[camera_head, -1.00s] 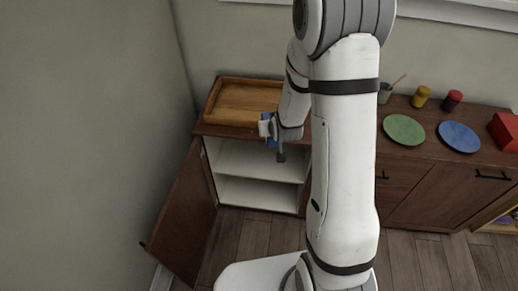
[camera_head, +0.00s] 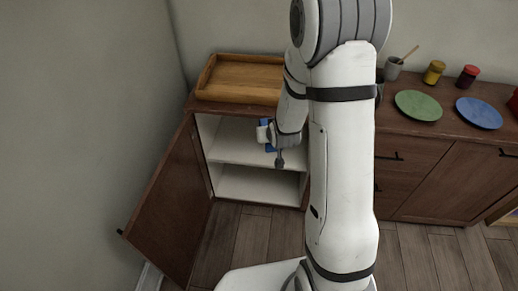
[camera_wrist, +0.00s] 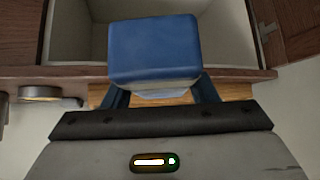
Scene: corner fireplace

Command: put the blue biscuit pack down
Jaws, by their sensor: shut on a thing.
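The blue biscuit pack (camera_wrist: 153,48) is held between the two fingers of my gripper (camera_wrist: 158,92) in the wrist view. In the head view the pack (camera_head: 268,128) shows as a small blue patch beside my gripper (camera_head: 272,138), partly hidden by it. My gripper is shut on the pack, in front of the open cabinet (camera_head: 212,168). The cabinet has a white interior with a middle shelf (camera_head: 240,150). In the wrist view the cabinet opening (camera_wrist: 225,42) lies behind the pack. I cannot tell whether the pack is past the front edge.
The cabinet door (camera_head: 165,205) stands open at the left. A wooden tray (camera_head: 240,94) lies on the cabinet top. A green plate (camera_head: 418,105), a blue plate (camera_head: 479,112), a cup (camera_head: 392,69), a yellow jar (camera_head: 434,72) and a red jar (camera_head: 467,76) stand to the right.

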